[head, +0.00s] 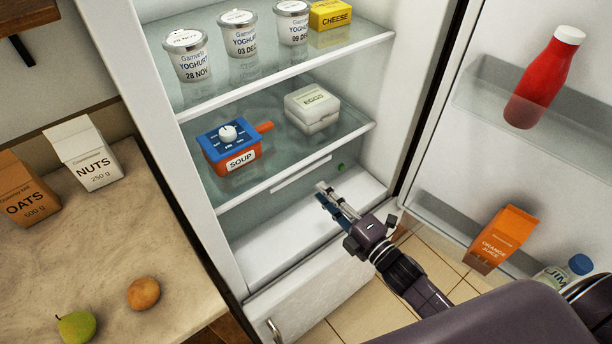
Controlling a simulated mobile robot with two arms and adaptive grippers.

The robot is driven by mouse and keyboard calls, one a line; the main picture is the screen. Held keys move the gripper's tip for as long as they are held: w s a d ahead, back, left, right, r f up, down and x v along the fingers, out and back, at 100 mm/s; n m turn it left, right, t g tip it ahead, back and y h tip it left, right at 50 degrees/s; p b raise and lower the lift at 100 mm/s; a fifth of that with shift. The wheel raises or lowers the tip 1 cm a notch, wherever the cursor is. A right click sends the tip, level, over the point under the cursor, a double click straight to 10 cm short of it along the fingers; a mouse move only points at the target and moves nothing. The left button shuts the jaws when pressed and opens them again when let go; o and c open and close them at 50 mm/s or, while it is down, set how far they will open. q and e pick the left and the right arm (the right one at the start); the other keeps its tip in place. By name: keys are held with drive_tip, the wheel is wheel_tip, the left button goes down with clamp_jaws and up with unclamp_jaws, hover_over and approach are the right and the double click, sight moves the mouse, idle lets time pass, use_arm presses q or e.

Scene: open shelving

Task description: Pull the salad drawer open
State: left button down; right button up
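The salad drawer (252,212) is in the bottom of the open fridge, under the lower glass shelf. A pale handle strip (300,175) runs along its front. The drawer looks closed, with its front about level with the shelf edge above. A small green item (341,167) shows near the right end of the strip. My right gripper (322,193) is in front of the drawer, just below and right of the strip, with its fingers pointing towards the drawer. It appears apart from the strip. The finger gap is too small to judge. My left gripper is out of view.
The fridge door (440,150) stands open on the right, holding a red bottle (541,80) and orange juice (501,238). The lower shelf holds soup (240,161) and eggs (312,110). A counter (120,240) stands left. Some floor (365,312) shows below my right arm.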

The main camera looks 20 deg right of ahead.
sight(303, 174)
drive_tip(key=p+x, duration=0.1)
drive_tip(key=x, duration=0.6)
drive_tip(key=shift+w+a+r, duration=0.1)
drive_tip(key=shift+w+a, duration=0.2)
drive_tip(key=shift+c, duration=0.6)
clamp_jaws()
